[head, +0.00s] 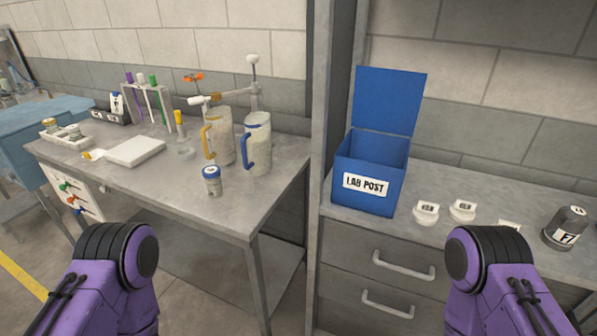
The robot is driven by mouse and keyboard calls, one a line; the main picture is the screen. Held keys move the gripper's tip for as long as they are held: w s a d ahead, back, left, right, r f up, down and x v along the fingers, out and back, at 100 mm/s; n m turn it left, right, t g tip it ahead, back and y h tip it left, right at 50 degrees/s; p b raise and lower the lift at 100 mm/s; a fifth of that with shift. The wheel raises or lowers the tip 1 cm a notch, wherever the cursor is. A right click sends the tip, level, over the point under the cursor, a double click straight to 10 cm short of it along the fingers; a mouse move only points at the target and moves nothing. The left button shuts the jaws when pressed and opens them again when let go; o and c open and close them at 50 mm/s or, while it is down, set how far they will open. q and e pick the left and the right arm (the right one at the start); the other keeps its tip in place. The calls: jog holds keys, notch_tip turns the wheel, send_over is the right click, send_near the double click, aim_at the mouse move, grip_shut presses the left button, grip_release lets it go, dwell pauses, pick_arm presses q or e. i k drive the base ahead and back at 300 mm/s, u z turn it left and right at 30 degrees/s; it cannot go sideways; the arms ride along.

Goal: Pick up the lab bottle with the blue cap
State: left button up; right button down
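A small lab bottle with a blue cap (211,180) stands upright near the front edge of the left workbench, in front of two measuring jugs. It has a pale label and nothing touches it. My two purple arms show at the bottom left and bottom right of the head view. Neither gripper can be seen.
A jug with a yellow handle (218,137) and one with a blue handle (257,145) stand behind the bottle. A white tray (136,151) lies left. An open blue LAB POST box (367,176) and a dark bottle (566,229) stand on the right counter. A frame post (322,130) separates the surfaces.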

aim_at(215, 187)
jog(key=u, duration=2.1)
jog(key=i, duration=1.35)
jog(key=z, duration=1.3)
